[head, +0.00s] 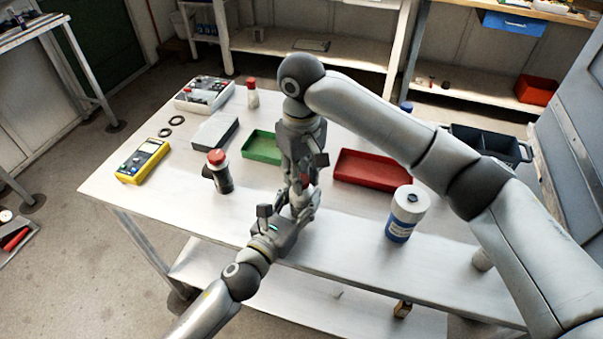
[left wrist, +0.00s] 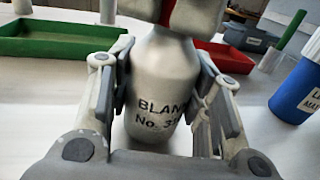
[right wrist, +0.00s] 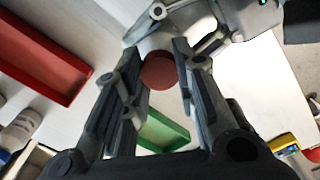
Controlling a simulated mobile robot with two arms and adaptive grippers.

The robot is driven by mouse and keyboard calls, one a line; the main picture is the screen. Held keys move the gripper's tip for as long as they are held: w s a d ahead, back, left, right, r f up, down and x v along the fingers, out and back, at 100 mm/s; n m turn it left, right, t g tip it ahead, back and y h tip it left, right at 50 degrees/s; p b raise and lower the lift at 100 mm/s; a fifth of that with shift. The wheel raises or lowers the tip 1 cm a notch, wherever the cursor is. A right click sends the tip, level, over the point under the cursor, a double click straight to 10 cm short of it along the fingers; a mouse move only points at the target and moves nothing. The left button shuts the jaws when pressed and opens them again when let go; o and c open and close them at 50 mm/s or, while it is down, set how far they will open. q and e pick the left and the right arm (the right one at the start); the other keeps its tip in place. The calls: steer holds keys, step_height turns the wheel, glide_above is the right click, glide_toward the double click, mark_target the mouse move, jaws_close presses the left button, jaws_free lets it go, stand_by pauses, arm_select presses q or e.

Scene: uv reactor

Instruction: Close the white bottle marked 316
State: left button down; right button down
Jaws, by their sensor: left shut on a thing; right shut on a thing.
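The white bottle (left wrist: 158,95) stands between the fingers of my left gripper (left wrist: 163,72), which is shut on its body. Its label reads "BLANK No. 31", with the last digit partly hidden by a finger. A red cap (right wrist: 159,72) sits between the fingers of my right gripper (right wrist: 160,60), which is shut on it. In the left wrist view the cap (left wrist: 167,12) is at the bottle's neck; I cannot tell whether it is seated. In the head view my left gripper (head: 298,212) and right gripper (head: 303,178) meet at the table's front, largely hiding the bottle.
A green tray (head: 249,154) and a red tray (head: 345,178) lie behind. A large white and blue bottle (head: 408,205) stands to the right. A dark red-capped container (head: 221,176) and a yellow meter (head: 143,160) are to the left. The table's front edge is close.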

steer(key=c, duration=1.1)
jaws_free()
step_height(320, 180, up, 12)
arm_select(q)
steer(key=c, duration=0.6)
jaws_free()
steer(key=shift+c, duration=0.2)
steer(key=v, duration=1.2)
